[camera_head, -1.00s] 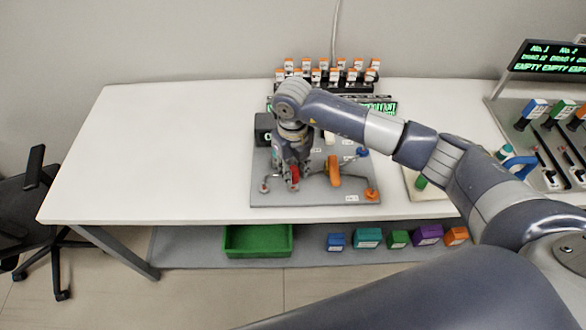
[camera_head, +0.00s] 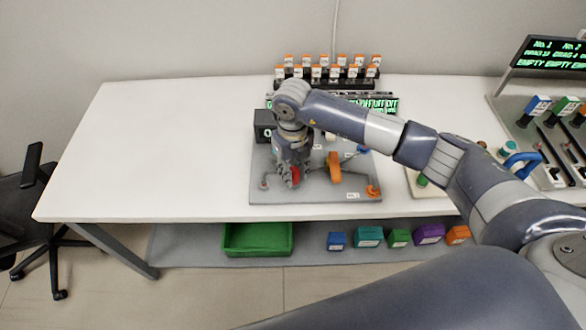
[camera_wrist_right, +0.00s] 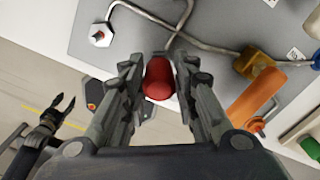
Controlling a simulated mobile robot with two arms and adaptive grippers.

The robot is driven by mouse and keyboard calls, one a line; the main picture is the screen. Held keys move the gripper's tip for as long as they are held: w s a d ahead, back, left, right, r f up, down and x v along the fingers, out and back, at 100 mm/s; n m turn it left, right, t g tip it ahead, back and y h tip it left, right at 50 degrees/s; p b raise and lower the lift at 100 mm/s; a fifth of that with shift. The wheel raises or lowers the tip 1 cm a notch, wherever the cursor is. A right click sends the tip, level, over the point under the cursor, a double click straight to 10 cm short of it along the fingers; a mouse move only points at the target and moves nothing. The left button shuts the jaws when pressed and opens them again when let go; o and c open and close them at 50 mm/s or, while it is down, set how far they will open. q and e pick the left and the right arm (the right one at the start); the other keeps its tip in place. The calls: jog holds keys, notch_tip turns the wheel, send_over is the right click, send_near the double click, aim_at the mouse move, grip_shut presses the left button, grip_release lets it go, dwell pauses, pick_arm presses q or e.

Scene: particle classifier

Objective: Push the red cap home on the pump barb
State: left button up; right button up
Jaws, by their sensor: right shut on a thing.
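The red cap (camera_head: 295,174) is at the front of the grey board (camera_head: 325,196), between the fingers of my right gripper (camera_head: 289,178). In the right wrist view the cap (camera_wrist_right: 158,79) is a rounded red piece with a finger on each side, and my right gripper (camera_wrist_right: 160,88) is shut on it. A thin bent metal tube (camera_wrist_right: 178,30) runs to the cap's far end. The barb itself is hidden, so I cannot tell how deep the cap sits. My left gripper (camera_wrist_right: 55,110) shows at the lower left of the wrist view, apart from the board, fingers spread and empty.
An orange handle (camera_head: 334,166) stands right of the cap, with metal tubes and an orange fitting (camera_head: 373,191) nearby. Orange-topped bottles (camera_head: 325,72) stand in a rack behind. A green bin (camera_head: 258,240) is below the table. The white table (camera_head: 150,150) is clear at left.

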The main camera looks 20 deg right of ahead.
aim_at(292, 169)
jog(key=shift+f+b, duration=0.45)
jog(key=shift+f, duration=0.15)
jog(key=shift+f, duration=0.2)
jog(key=o, duration=1.1)
jog(key=shift+c, duration=0.2)
jog(key=shift+r, duration=0.15)
notch_tip(292, 169, up, 12)
jog(key=shift+f, duration=0.1)
